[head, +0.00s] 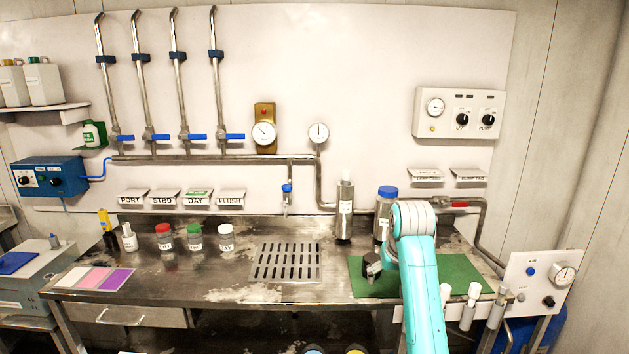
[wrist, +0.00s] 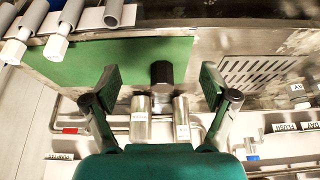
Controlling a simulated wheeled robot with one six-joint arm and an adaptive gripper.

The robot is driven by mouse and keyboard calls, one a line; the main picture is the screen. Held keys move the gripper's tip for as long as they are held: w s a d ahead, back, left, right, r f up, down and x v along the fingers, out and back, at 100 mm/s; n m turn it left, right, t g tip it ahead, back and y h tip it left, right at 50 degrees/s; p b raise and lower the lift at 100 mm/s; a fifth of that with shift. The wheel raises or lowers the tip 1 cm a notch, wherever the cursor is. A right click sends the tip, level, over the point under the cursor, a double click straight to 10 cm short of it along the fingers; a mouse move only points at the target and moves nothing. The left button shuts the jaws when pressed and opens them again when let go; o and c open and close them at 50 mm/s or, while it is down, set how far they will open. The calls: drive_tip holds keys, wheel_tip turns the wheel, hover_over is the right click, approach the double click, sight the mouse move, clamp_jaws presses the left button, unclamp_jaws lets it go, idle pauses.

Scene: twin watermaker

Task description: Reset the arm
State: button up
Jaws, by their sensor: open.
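My teal arm (head: 420,270) rises at the right front in the head view and covers part of the green mat (head: 465,272). My gripper (wrist: 160,88) shows in the wrist view with its two dark fingers spread wide and nothing held between them. The head view does not show its fingers clearly. A black knob-like object (head: 372,266) is at the mat's left part; it also shows in the wrist view (wrist: 161,72), framed between the fingers. I cannot tell how far below them it is.
A steel cylinder (head: 345,210) and a blue-capped jar (head: 385,212) stand behind the mat. A drain grate (head: 284,263) is left of the mat, with several small jars (head: 195,238) further left. White-topped tubes (head: 470,307) stand at the front right. Pipes run along the wall.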

drive_tip(key=s+f+t, duration=0.1)
drive_tip(key=s+f, duration=0.3)
drive_tip(key=f, duration=0.7)
drive_tip(key=s+f+t, duration=0.1)
drive_tip(key=s+f, duration=0.4)
drive_tip(key=f, duration=0.6)
drive_tip(key=s+f+t, duration=0.1)
drive_tip(key=s+f, duration=0.4)
drive_tip(key=s, duration=0.3)
drive_tip(key=s+f+t, duration=0.2)
drive_tip(key=s+f, duration=0.4)
drive_tip(key=s, duration=0.2)
drive_tip(key=s+r+t, duration=0.3)
drive_tip(key=s, duration=1.9)
drive_tip(key=s+r+t, duration=0.2)
drive_tip(key=s+r, duration=1.3)
